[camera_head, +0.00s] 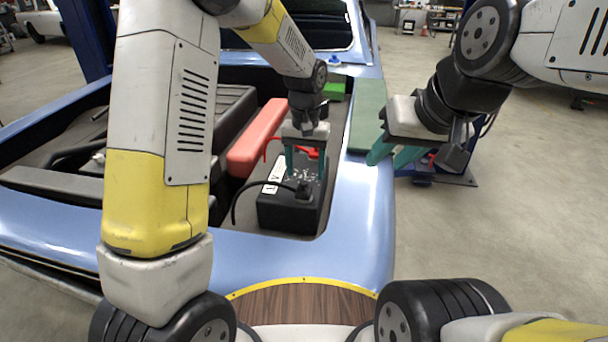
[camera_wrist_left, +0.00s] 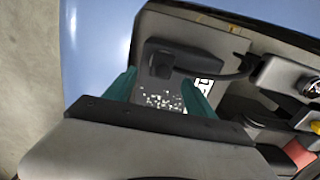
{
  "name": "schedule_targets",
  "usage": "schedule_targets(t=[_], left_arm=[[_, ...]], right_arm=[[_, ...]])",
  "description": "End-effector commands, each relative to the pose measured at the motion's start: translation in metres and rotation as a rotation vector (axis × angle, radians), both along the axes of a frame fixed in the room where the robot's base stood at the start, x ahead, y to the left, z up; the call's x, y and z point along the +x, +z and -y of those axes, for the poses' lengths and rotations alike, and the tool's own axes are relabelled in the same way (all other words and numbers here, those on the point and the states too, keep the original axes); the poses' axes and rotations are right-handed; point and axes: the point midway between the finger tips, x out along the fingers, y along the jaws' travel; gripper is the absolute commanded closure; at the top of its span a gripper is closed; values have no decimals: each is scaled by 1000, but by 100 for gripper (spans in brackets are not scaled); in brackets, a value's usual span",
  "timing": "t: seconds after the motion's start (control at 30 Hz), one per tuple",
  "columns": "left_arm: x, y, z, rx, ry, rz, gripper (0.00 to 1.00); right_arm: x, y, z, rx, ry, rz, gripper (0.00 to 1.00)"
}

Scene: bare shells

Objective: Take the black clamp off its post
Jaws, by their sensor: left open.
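The black clamp (camera_head: 304,188) sits on the near right part of the black battery (camera_head: 275,212), with its black cable (camera_head: 236,203) curving away to the left. In the left wrist view the clamp (camera_wrist_left: 172,58) lies just beyond my left fingertips, its cable running right. The post under it is hidden. My left gripper (camera_head: 306,170) points down over the battery, open and empty, with teal fingers apart; the wrist view shows both fingers (camera_wrist_left: 158,86). My right gripper (camera_head: 390,157) is apart from the battery, over the car's right fender, with its teal fingers spread and empty.
A red cable (camera_head: 308,152) shows at the battery's far side. A red block (camera_head: 258,138) stands left of it, and a green box (camera_head: 334,91) behind. White crust speckles the battery top. The blue fender (camera_head: 366,215) and a green mat (camera_head: 367,112) border the bay.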

Motion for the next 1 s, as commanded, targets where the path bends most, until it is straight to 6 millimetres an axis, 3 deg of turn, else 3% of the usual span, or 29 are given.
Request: schedule_targets(t=[0.33, 0.67, 1.0], left_arm=[[-4, -48, -4, 1, 0, -2, 36], [-3, -56, -4, 0, 0, 1, 36], [-3, -56, -4, 0, 0, 1, 100]], right_arm=[[0, 0, 0, 0, 0, -1, 64], [0, 0, 0, 0, 0, -1, 64], [0, 0, 0, 0, 0, -1, 64]])
